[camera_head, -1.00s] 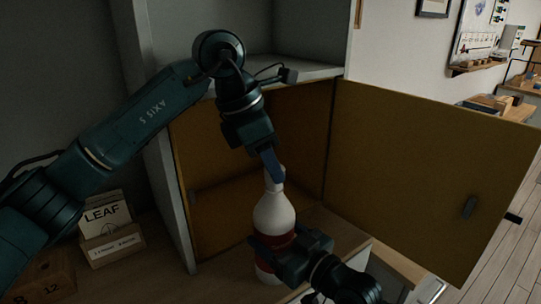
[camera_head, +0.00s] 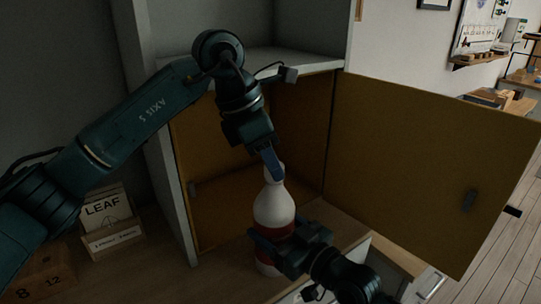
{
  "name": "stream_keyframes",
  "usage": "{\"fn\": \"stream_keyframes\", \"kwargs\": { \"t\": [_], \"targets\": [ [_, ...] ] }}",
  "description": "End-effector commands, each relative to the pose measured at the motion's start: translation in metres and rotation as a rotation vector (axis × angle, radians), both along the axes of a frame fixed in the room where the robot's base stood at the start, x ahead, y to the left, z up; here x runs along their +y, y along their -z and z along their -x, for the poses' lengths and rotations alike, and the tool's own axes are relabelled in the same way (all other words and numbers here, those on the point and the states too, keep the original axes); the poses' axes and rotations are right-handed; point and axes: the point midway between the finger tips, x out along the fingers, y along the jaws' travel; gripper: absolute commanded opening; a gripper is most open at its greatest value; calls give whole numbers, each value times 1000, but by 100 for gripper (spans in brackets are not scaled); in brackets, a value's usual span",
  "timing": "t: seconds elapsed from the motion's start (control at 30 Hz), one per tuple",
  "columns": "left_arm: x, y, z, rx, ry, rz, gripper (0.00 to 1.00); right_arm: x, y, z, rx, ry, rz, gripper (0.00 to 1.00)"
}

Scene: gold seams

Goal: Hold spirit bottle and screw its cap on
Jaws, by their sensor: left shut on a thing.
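The spirit bottle (camera_head: 273,207) is white with a red band and stands upright at the front of an open cupboard. My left gripper (camera_head: 273,171) reaches down from above and is shut at the bottle's top. The white cap (camera_head: 281,170) shows only partly behind its blue fingers; I cannot see how far it sits on the neck. My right gripper (camera_head: 276,246) is at the bottle's red lower body, coming from the lower right. Its fingers lie around the bottle, and their far side is hidden.
The cupboard door (camera_head: 420,170) stands open to the right. A grey cupboard side wall (camera_head: 178,200) rises left of the bottle. A box marked LEAF (camera_head: 112,236) and a wooden block (camera_head: 45,280) stand on the bench at the left. An open drawer (camera_head: 425,285) is at lower right.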

Motion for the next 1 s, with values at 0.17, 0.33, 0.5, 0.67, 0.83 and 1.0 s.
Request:
{"fn": "stream_keyframes", "kwargs": {
  "t": [0.17,0.33,0.5,0.67,0.83,1.0],
  "targets": [
    [0,1,0,0,0,0,40,0,1,0,1,0,1,7],
    [0,1,0,0,1,0,52,0,1,0,1,0,1,7],
    [0,1,0,0,1,0,52,0,1,0,1,0,1,7],
    [0,-12,0,-3,1,-1,52,0,0,0,1,0,1,7],
    [0,-35,0,-3,0,-1,52,0,1,0,1,0,1,7],
    [0,-44,0,1,1,-1,52,0,1,0,1,0,1,7]
  ]
}}
